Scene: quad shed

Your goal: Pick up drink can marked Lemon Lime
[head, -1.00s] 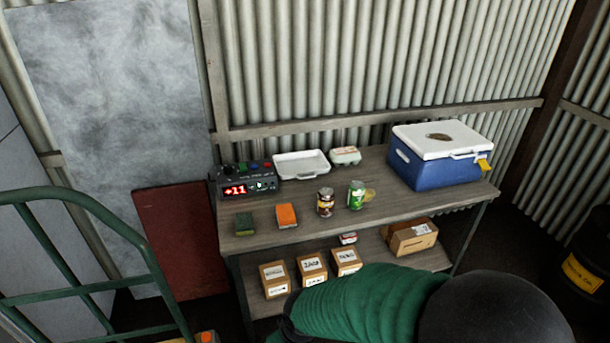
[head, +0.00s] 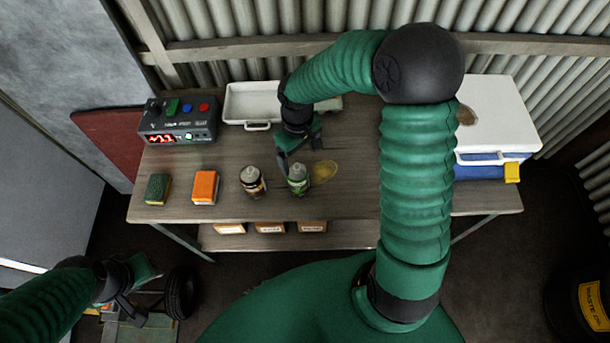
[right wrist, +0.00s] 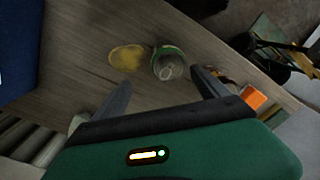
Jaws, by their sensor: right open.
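A green drink can (head: 298,181) stands upright near the front edge of the workbench (head: 345,205); its lettering is too small to read. In the right wrist view the can (right wrist: 168,64) shows its grey top just beyond and between the two finger lines. My right gripper (head: 299,154) is open and empty, just behind and above the can, apart from it as far as I can tell. A brown and dark can (head: 252,181) stands to the left of the green one. My left gripper (head: 132,286) is low at the left, away from the bench; its fingers are unclear.
A white tray (head: 252,103) is behind. A blue cooler (head: 490,125) stands right. Boxes sit on the lower shelf.

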